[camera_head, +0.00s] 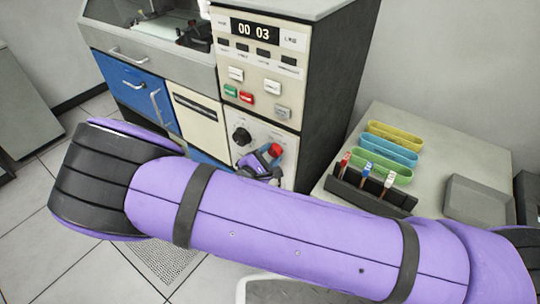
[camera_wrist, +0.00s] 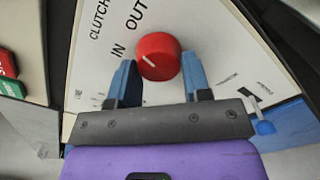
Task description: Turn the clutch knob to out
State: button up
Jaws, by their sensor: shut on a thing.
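The red clutch knob (camera_wrist: 158,56) sits on a pale panel marked CLUTCH, with IN and OUT printed to its left and upper left in the wrist view. A short white mark on its face lies on the left side, nearer IN than OUT. My gripper (camera_wrist: 157,78) has one blue finger on each side of the knob and is shut on it. In the head view the knob (camera_head: 276,150) shows as a red spot at my gripper (camera_head: 266,160), low on the machine's front. My purple arm hides the panel below it.
A black knob (camera_head: 241,136) is left of the clutch knob. Coloured buttons (camera_head: 246,97) and a counter reading 00 03 (camera_head: 255,31) are above. A side table (camera_head: 450,150) at right holds yellow, blue and green trays, a dark rack and a grey tray (camera_head: 478,200).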

jog(key=shift+m, duration=1.6)
jog(key=o, duration=0.9)
jog(key=shift+c, duration=0.2)
jog(key=v, duration=1)
jog(key=shift+s+a, duration=0.3)
